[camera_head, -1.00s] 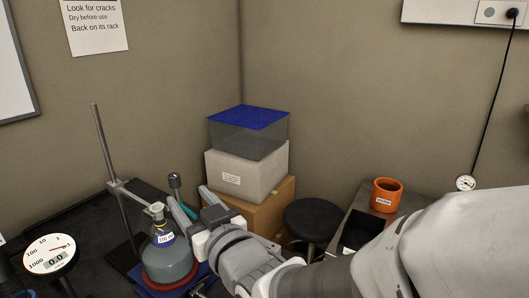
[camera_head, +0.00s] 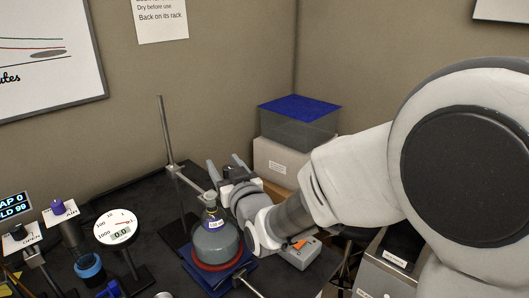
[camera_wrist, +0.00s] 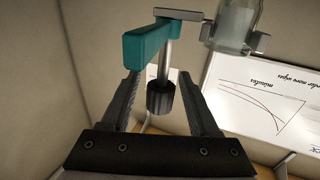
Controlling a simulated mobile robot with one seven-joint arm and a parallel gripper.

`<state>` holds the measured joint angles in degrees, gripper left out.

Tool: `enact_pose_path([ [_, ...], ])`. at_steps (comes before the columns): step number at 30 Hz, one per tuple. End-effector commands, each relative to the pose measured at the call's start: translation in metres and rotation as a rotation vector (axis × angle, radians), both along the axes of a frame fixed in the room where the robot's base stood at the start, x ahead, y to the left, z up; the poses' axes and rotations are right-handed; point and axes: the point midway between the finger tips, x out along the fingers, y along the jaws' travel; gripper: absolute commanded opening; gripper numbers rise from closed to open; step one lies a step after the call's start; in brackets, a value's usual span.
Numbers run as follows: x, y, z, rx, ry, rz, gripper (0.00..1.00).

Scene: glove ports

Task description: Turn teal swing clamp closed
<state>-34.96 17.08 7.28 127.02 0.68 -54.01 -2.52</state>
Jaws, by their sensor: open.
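The teal swing clamp (camera_wrist: 150,42) shows in the wrist view as a teal arm with a metal rod and a dark ridged knob (camera_wrist: 160,98) hanging from it. My gripper (camera_wrist: 160,80) is open; the knob and rod lie between its fingers in the picture, with visible gaps on both sides. The teal arm's end overlaps the left finger's tip; whether they touch I cannot tell. In the head view my gripper (camera_head: 226,164) is above and behind the flask (camera_head: 215,241). There a small dark piece shows between the fingers and the teal part is hidden.
The flask stands on a red ring and blue base, beside a metal stand rod (camera_head: 166,130). A dial gauge (camera_head: 117,228) and a purple-knobbed valve (camera_head: 58,208) stand left. Stacked boxes (camera_head: 290,157) are behind my arm. Dark bench top is clear behind the gauge.

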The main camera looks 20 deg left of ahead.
Motion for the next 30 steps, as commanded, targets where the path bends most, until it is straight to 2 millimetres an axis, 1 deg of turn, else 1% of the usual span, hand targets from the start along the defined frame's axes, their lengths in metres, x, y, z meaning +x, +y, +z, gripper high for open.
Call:
enact_pose_path([
  [3,0.003,0.0026,-0.0001,0.0,0.0,0.0,0.61],
  [10,0.0032,0.0027,-0.0002,0.0,0.0,0.0,0.61],
  [11,0.0031,0.0026,-0.0002,0.0,0.0,0.0,0.58],
  [12,0.0032,0.0026,-0.0002,0.0,0.0,0.0,0.5],
  [14,0.0031,0.0025,-0.0001,0.0,0.0,0.0,0.4],
  [18,0.0031,0.0026,-0.0001,0.0,0.0,0.0,0.14],
  [20,0.0031,0.0024,-0.0001,0.0,0.0,0.0,0.04],
  [21,0.0031,0.0024,-0.0001,0.0,0.0,0.0,0.0],
  [30,0.0031,0.0024,-0.0005,0.001,0.001,-0.007,0.0],
])
